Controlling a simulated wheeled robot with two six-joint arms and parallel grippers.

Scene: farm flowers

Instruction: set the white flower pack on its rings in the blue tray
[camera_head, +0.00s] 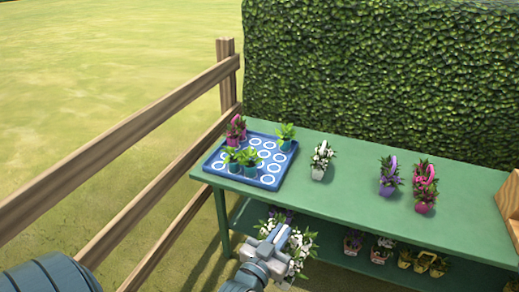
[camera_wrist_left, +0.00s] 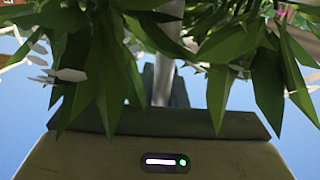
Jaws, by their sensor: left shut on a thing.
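My left gripper (camera_head: 278,238) is shut on a pack of white flowers (camera_head: 301,241), held in front of the table's near edge. In the left wrist view, green leaves (camera_wrist_left: 215,75) and a pale handle (camera_wrist_left: 167,60) fill the space close at the jaws; the pack's pots are hidden. The blue tray (camera_head: 239,180) lies on the table's left end, with white rings (camera_head: 268,145) on its floor. A pink-flowered pack (camera_head: 236,130) stands at its back left corner, a green plant (camera_head: 285,136) at its back right, and green plants in teal pots (camera_head: 249,166) at its front left.
On the green table (camera_head: 345,190) stand another white flower pack (camera_head: 320,165), a purple one (camera_head: 388,178) and a pink one (camera_head: 425,190). A wooden box (camera_head: 509,205) is at right. More packs (camera_head: 380,250) sit on the lower shelf. A fence (camera_head: 120,135) runs along the left.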

